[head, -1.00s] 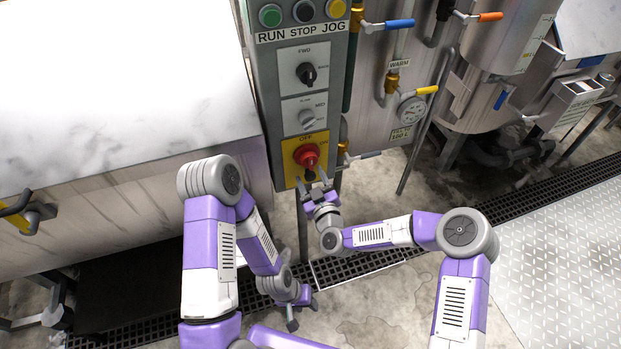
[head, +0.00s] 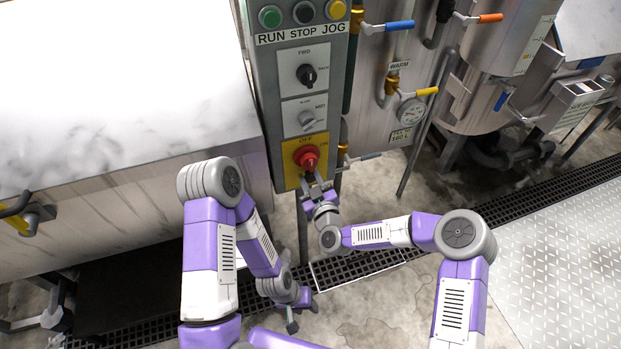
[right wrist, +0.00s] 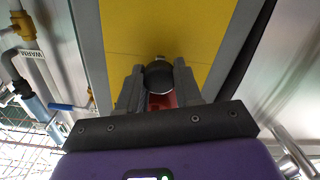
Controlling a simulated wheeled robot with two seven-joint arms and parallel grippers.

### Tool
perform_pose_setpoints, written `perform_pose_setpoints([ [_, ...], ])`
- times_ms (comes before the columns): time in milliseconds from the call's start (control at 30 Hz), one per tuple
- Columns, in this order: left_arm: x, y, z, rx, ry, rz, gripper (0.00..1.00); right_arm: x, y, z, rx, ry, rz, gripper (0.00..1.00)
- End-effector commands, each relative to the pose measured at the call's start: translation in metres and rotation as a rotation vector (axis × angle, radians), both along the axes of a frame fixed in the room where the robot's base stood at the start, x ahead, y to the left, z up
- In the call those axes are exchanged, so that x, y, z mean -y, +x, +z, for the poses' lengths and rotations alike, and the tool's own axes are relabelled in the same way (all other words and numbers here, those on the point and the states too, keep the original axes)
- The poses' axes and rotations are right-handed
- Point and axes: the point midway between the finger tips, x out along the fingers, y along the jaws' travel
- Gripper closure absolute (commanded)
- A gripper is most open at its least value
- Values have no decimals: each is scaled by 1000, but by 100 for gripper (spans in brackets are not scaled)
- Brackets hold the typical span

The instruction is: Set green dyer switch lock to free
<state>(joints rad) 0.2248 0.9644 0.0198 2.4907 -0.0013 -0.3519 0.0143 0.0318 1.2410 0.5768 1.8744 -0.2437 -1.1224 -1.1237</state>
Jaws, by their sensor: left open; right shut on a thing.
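The red rotary switch (head: 306,156) sits on a yellow plate (head: 289,176) marked OFF and ON, low on the grey control panel. A dark rounded piece, which looks like the switch lock, is at the red switch's lower side; in the right wrist view this dark piece (right wrist: 159,76) lies between the fingers, with a bit of red beside it. My right gripper (head: 316,183) is shut on the dark piece, just in front of the yellow plate. The fingers hide part of it. My left gripper (head: 302,308) is open and low over the floor, away from the panel.
Above the switch are two selector knobs (head: 306,75) and RUN, STOP and JOG buttons (head: 304,12). Pipes with coloured valve handles (head: 400,24) and a gauge (head: 411,110) stand right of the panel. A large pale cabinet (head: 120,90) is on the left.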

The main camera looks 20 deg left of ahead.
Motion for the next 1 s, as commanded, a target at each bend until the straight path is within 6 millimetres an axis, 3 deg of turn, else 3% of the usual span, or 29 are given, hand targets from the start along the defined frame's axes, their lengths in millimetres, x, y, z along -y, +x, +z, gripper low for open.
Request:
perform_pose_setpoints([
  [133, 0, 0, -3, 0, 0, 0, 57, -1, 0, -1, 7, 2, 1, 100],
  [400, 0, 0, -23, 0, 0, 0, 57, -1, 0, -22, 4, 2, 2, 100],
  [667, 0, 0, -21, 0, 0, 0, 57, -1, -1, -21, 1, 2, 2, 100],
  [700, 0, 0, -21, 0, 0, 0, 57, -1, -1, -22, 0, 1, 2, 63],
  [867, 0, 0, -21, 0, 0, 0, 57, -1, -1, -21, 1, 1, 2, 40],
  [1000, 0, 0, -21, 0, 0, 0, 57, -1, 0, -21, 2, 2, 1, 40],
])
